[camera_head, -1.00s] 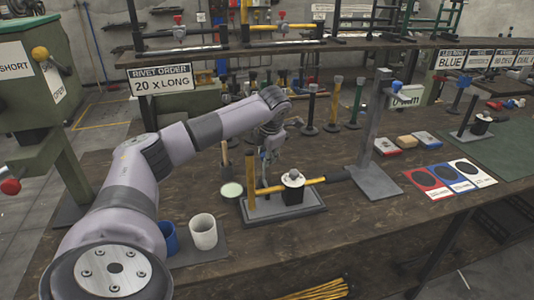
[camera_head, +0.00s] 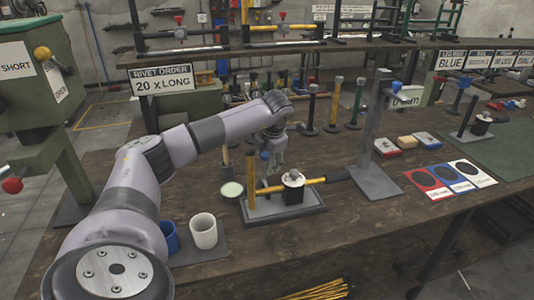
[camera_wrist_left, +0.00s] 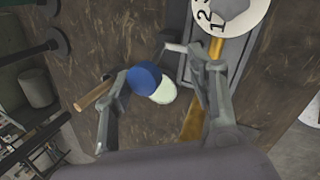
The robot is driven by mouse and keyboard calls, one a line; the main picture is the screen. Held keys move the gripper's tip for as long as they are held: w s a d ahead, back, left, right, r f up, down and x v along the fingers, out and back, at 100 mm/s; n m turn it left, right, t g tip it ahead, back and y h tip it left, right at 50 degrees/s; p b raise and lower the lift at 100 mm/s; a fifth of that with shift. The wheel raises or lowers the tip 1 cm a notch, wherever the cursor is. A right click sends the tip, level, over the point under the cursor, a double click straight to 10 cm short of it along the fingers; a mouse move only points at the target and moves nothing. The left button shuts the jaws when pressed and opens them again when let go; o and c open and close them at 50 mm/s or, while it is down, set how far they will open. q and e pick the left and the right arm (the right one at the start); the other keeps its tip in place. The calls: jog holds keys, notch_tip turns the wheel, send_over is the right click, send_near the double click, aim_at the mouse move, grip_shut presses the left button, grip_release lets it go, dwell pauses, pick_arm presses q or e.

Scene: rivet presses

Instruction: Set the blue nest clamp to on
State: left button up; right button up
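A rivet press on a grey base plate (camera_head: 258,212) has a yellow post, a yellow lever and a black block with a grey knob on top. The blue ball knob (camera_head: 264,155), which looks like the nest clamp's handle end, shows at the back of the press. In the left wrist view the blue knob (camera_wrist_left: 144,78) lies between the fingers, close to the left one. My left gripper (camera_head: 270,170) points down behind the lever. It also shows in the left wrist view (camera_wrist_left: 165,85), open, with its fingers apart. My right gripper is out of view.
A white cup (camera_head: 203,231) and a blue cup (camera_head: 169,238) are nearer. A grey stand (camera_head: 375,182) rises at right. Upright rods stand behind.

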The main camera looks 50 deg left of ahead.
pick_arm(q)
jog(key=shift+r, duration=0.1)
dwell(0.4)
jog(key=shift+r, duration=0.1)
jog(key=v, duration=1.1)
jog(key=shift+r, duration=0.35)
jog(key=shift+s+d, duration=0.1)
